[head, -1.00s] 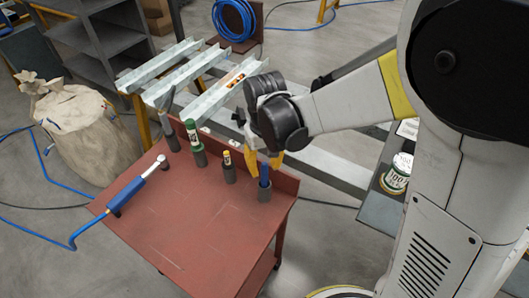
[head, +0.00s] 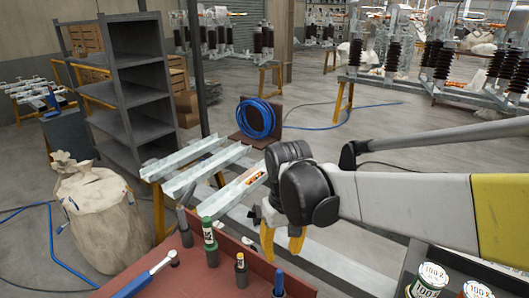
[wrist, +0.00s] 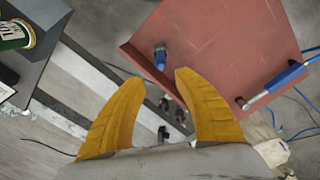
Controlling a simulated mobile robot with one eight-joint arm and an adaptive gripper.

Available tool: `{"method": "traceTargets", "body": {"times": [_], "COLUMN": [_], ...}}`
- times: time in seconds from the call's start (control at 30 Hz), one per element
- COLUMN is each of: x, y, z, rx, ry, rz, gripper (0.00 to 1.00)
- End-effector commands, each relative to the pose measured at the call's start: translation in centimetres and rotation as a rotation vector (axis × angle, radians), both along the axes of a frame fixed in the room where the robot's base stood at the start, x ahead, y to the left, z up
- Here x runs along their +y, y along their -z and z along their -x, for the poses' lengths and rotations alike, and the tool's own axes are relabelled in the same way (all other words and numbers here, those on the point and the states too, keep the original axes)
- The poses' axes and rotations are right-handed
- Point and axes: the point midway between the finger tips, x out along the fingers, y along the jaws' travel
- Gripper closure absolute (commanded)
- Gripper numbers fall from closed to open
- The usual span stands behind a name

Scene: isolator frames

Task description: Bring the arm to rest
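My gripper (head: 282,246) hangs beyond the far edge of the red table (head: 255,262), fingers pointing down. In the wrist view its two yellow fingers (wrist: 160,80) stand apart with nothing held between them. A blue-handled item (head: 279,283) stands in a dark holder on the table, below the gripper in the head view. It also shows in the wrist view (wrist: 160,58), beyond the fingertips and apart from them. My forearm reaches in from the right in the head view.
A green bottle (head: 209,234), a yellow-topped item (head: 241,270) and a blue-handled wrench (head: 145,277) are on the table. Metal rails (head: 205,163) lie behind it. Paint cans (head: 428,281) stand at lower right. A sack (head: 100,210) and shelves (head: 140,85) are at left.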

Motion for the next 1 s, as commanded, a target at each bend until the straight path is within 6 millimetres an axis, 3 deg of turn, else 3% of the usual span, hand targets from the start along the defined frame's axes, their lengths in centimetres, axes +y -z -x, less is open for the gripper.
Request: {"method": "traceTargets", "body": {"times": [0.17,0.3,0.53,0.7,1.0], "x": [-3.1,-6.7,-11.2,-12.8,-13.2], "y": [-2.2,-4.0,-4.8,-4.6,-4.5], "z": [1.9,4.6,8.7,10.3,10.6], "rx": [-0.101,-0.247,-0.472,-0.569,-0.599], "ry": [0.058,0.133,0.242,0.285,0.296], "rz": [-0.028,-0.057,-0.085,-0.089,-0.09], "gripper": [0.62,0.62,0.62,0.62,0.62]}}
